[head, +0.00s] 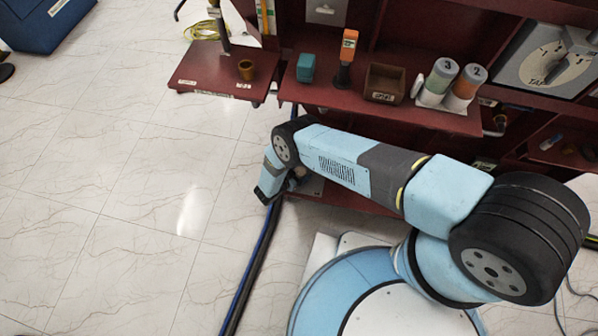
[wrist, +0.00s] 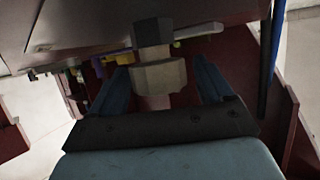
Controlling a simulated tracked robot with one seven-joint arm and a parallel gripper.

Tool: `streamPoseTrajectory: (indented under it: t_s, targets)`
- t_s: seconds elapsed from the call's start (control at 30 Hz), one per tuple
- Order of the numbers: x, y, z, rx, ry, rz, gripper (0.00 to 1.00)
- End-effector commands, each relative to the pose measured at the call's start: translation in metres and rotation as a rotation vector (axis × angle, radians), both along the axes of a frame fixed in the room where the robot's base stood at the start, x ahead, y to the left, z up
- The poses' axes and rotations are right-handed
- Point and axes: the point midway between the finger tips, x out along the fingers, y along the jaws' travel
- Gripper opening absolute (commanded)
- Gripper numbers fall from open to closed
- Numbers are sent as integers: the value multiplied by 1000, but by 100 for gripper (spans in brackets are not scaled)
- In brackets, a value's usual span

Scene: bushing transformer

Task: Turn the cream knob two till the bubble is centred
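In the wrist view, a cream-grey faceted knob (wrist: 159,76) hangs under a dark panel, with a narrower neck above it and a paler stem below. The two dark blue fingers of my gripper (wrist: 161,72) stand on either side of it. In the head view my gripper (head: 268,189) is low beside the red bench's front, and the knob is hidden there. No number on the knob can be read. No bubble level can be made out in either view.
The red shelf (head: 345,105) above my arm holds a teal block (head: 306,67), an orange-topped tool (head: 347,50), a brown box (head: 384,83) and canisters marked 3 (head: 438,82) and 2 (head: 467,85). Dark and blue hoses (head: 257,262) run along the floor.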

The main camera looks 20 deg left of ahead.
Motion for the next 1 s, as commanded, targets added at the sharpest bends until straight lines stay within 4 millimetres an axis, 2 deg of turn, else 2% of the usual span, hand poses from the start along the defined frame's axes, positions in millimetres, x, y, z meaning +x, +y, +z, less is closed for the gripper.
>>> streamPoseTrajectory:
  t_s: [0.23, 0.37, 0.8, 1.0]
  targets:
    - [-1, 0, 0, 0, 0, 0, 79]
    - [-9, 5, 4, 0, 0, 1, 79]
    - [-77, 40, 34, 0, 1, 1, 79]
    - [-101, 53, 46, 0, 0, 1, 79]
